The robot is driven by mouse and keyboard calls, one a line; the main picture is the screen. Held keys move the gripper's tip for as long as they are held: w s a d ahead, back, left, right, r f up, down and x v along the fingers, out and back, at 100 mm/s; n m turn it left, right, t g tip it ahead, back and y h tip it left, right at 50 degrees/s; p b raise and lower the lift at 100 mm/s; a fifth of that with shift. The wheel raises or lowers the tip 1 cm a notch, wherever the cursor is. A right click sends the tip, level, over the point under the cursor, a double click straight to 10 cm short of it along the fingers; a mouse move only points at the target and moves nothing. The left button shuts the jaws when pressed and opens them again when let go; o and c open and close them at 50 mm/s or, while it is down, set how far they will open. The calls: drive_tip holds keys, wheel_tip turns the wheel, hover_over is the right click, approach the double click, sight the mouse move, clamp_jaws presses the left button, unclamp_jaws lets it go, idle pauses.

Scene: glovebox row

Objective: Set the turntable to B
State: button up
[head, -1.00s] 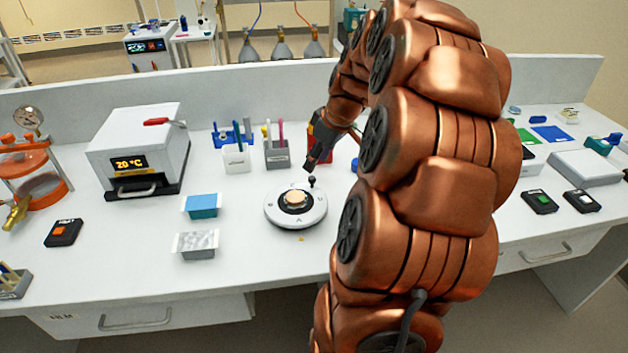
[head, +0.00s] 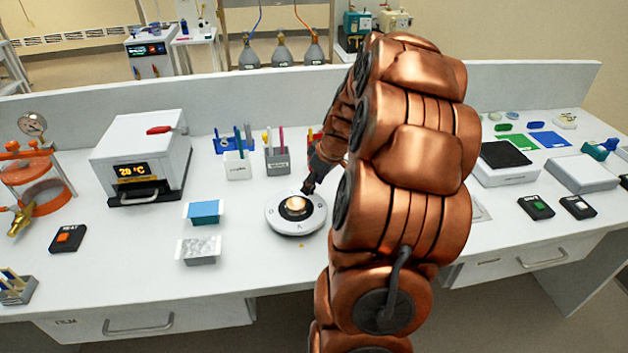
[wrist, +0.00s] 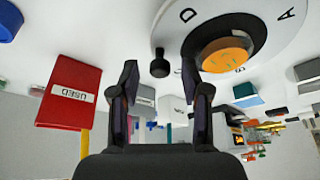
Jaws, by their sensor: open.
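The turntable (head: 285,226) is a round white disc on the bench with a dark ring and a tan-orange centre. In the wrist view its white rim (wrist: 275,42) fills the top right, with letters D and A readable and another partly hidden. A black upright knob (wrist: 160,66) stands at its edge; in the head view my gripper hides it. My gripper (head: 307,187) is at the turntable's back edge. In the wrist view its open fingers (wrist: 159,76) lie either side of the knob; contact cannot be told.
A small yellow mark (head: 301,245) lies on the bench in front of the turntable. A red box marked USED (wrist: 68,92) stands close by my gripper. Pen holders (head: 278,160) stand behind, blue (head: 204,211) and grey (head: 198,250) blocks to the left. The bench front is clear.

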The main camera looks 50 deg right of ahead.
drive_tip(key=shift+c, duration=0.2)
clamp_jaws()
idle(0.4)
